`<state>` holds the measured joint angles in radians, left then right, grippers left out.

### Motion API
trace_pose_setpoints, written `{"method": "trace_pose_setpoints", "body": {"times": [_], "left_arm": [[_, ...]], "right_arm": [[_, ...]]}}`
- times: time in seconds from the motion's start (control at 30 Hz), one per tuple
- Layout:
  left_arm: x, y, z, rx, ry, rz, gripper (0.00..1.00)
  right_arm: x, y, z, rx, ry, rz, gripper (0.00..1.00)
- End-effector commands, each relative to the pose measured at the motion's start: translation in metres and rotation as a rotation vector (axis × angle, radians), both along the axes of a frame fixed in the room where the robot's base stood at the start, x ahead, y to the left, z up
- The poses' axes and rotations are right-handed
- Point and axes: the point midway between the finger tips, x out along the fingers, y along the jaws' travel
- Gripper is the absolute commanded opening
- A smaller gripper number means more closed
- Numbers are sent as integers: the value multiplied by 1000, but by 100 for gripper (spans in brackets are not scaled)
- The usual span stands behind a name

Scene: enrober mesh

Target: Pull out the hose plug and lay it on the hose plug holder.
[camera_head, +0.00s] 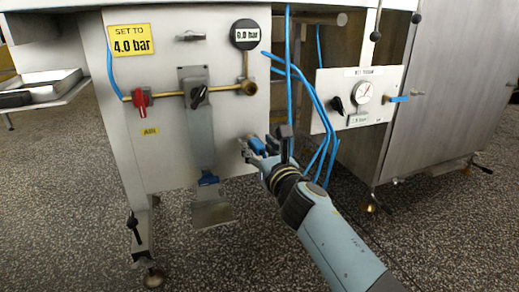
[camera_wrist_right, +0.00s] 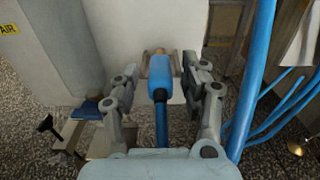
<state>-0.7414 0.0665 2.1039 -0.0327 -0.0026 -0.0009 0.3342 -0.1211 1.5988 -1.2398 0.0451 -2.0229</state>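The hose plug (camera_wrist_right: 160,75) is a blue sleeve with a brassy far end, and a blue hose runs from it toward my wrist. In the head view the blue plug (camera_head: 257,146) shows at the lower right of the white panel. My right gripper (camera_wrist_right: 161,72) has one finger on each side of the plug, with what looks like a gap on both sides. It also shows in the head view (camera_head: 264,147). A metal bracket with a small shelf (camera_head: 212,214) below the panel may be the hose plug holder; I cannot be sure. My left gripper is out of view.
Loose blue hoses (camera_head: 316,120) hang right of my gripper. A second panel (camera_head: 358,98) stands further right. The speckled floor is open in front.

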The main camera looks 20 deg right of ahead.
Motion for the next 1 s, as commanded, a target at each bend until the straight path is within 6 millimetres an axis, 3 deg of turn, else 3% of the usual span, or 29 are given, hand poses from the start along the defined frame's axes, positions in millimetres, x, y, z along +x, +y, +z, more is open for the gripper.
{"method": "trace_pose_setpoints", "body": {"times": [0.37,0.8,1.0], "left_arm": [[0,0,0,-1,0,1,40],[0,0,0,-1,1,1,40],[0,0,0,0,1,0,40]], "right_arm": [[-6,0,-2,0,3,0,50],[-94,-4,-2,2,4,-1,50],[-117,-4,-1,1,2,0,50]]}}
